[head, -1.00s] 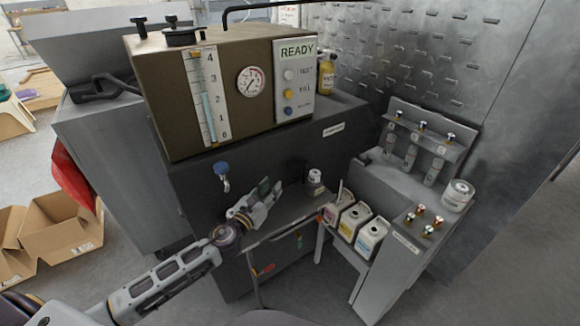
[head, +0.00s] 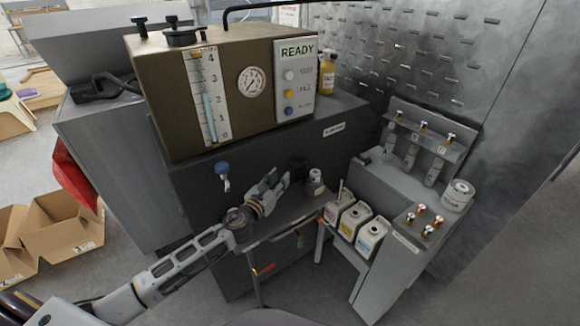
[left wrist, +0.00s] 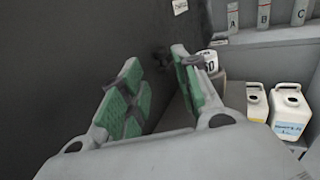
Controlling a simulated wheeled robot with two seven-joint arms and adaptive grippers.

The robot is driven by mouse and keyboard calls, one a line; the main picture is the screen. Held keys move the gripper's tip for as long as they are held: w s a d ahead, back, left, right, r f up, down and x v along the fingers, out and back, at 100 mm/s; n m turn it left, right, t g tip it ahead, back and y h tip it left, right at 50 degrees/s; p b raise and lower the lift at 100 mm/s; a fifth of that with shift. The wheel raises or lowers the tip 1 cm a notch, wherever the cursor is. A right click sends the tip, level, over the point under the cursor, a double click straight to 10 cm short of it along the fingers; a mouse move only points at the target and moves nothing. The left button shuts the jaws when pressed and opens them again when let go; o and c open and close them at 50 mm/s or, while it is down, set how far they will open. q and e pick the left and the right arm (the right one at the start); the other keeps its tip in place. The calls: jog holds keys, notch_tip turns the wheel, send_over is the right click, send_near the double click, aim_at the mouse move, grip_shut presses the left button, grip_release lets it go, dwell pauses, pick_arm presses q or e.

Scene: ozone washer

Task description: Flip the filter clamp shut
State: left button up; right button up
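My left gripper (head: 281,182) is just left of this fitting in the head view, above the ledge. My right gripper is out of view.
A labelled jar (head: 315,184) stands on the ledge close to the left gripper, partly behind a finger in the wrist view. A blue-handled valve (head: 222,169) hangs to the left. Several white jugs (head: 354,220) stand to the right. The grey machine (head: 175,155) blocks the space behind.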

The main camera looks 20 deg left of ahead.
aim_at(291, 164)
pick_arm(q)
jog(key=w, duration=0.2)
jog(key=w+d, duration=0.1)
jog(key=w, duration=0.2)
jog(key=shift+w, duration=0.15)
jog(key=w, duration=0.3)
jog(key=shift+d, duration=0.3)
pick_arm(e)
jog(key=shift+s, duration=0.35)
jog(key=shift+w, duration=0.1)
pick_arm(q)
grip_shut()
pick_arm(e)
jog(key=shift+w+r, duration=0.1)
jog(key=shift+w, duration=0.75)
